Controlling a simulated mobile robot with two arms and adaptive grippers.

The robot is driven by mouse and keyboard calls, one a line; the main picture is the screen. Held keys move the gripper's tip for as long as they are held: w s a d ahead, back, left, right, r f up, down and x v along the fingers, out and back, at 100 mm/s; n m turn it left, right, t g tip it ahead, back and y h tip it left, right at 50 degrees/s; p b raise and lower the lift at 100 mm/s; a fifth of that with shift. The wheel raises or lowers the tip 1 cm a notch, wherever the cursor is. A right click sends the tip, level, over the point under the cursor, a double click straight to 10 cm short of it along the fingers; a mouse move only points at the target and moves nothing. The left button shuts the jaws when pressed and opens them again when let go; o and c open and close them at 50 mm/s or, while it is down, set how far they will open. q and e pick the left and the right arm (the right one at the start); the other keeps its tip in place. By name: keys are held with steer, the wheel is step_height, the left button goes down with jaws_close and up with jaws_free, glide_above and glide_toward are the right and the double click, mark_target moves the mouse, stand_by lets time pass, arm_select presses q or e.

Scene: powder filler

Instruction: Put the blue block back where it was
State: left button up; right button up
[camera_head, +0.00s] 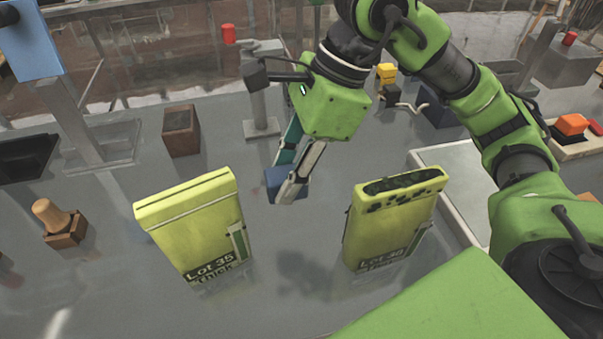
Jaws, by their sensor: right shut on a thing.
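The blue block (275,182) is in the middle of the head view, partly hidden behind the fingers. My right gripper (287,190) comes down from the upper right and is shut on the blue block. The block is at or just above the grey table; I cannot tell whether it touches. My left gripper does not show.
Two yellow-green boxes stand in front: "Lot 35" (195,225) on the left, a second (392,215) on the right. A brown block (181,130) stands left, with a wooden-knobbed piece (57,222) nearer. A metal stand (261,105) rises behind.

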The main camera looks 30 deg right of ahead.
steer(key=w+d+f, duration=0.2)
steer(key=w+d+f+p, duration=0.1)
steer(key=w+d+f, duration=0.1)
steer(key=w, duration=0.1)
steer(key=w+d+f, duration=0.2)
steer(key=w+f, duration=0.1)
steer(key=shift+d, duration=0.25)
steer(key=shift+w+d+f+p, duration=0.2)
steer(key=shift+w+f+p, duration=0.1)
steer(key=shift+f, duration=0.25)
steer(key=f, duration=0.2)
steer(key=f+p, duration=0.1)
steer(key=shift+w+d+f, duration=0.3)
steer(key=shift+f, duration=0.2)
steer(key=shift+f, duration=0.25)
steer(key=o, duration=1.1)
steer(key=shift+r, duration=0.1)
